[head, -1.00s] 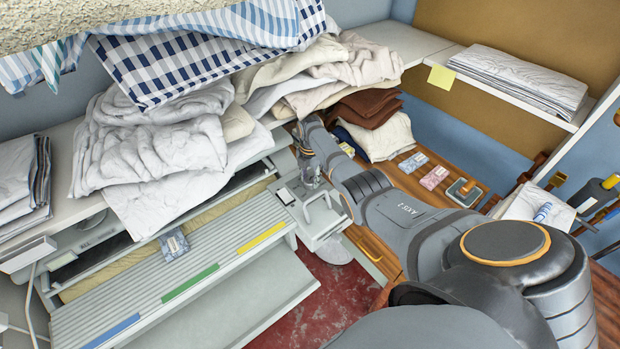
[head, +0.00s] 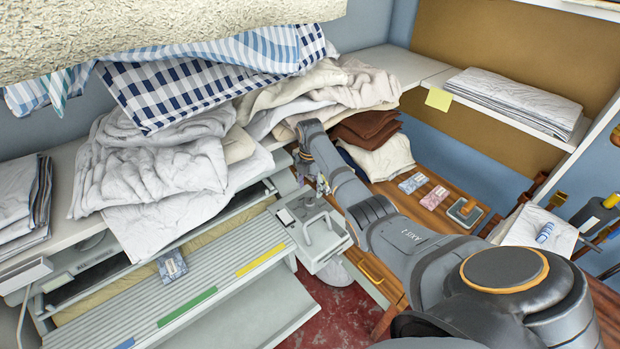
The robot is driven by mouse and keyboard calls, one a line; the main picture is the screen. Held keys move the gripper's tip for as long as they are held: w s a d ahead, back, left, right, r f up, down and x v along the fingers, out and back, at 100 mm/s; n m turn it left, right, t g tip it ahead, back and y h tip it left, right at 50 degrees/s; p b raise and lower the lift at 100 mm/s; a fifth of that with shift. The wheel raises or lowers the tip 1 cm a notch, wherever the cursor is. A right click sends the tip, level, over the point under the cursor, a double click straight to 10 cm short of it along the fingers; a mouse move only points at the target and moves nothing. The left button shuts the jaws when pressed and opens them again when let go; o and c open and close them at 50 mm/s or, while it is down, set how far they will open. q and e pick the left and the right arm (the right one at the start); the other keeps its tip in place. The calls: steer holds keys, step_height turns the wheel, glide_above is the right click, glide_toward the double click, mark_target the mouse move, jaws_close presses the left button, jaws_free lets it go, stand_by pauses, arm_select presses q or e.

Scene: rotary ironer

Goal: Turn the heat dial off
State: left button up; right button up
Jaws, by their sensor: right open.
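The rotary ironer (head: 200,294) stands at the lower left, with a ribbed grey front board marked by blue, green and yellow strips. Its right end housing (head: 325,252) is light grey, with a small dark panel and a raised handle. I cannot make out the heat dial; it may be hidden by my gripper or too small to tell. My right gripper (head: 311,184) points down just above and behind the right end housing. It is open and I see nothing between its fingers. My left gripper is not in view.
White towels (head: 150,165) lie heaped on the shelf above the ironer, under hanging checked cloths (head: 200,85). A wooden cabinet top to the right holds brown and cream cloths (head: 385,160) and small packets (head: 434,197). A card (head: 172,265) lies on the ironer.

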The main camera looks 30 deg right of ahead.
mark_target(310, 201)
step_height(310, 201, up, 6)
steer(key=shift+f, duration=0.15)
steer(key=shift+s+f, duration=0.1)
stand_by(0.5)
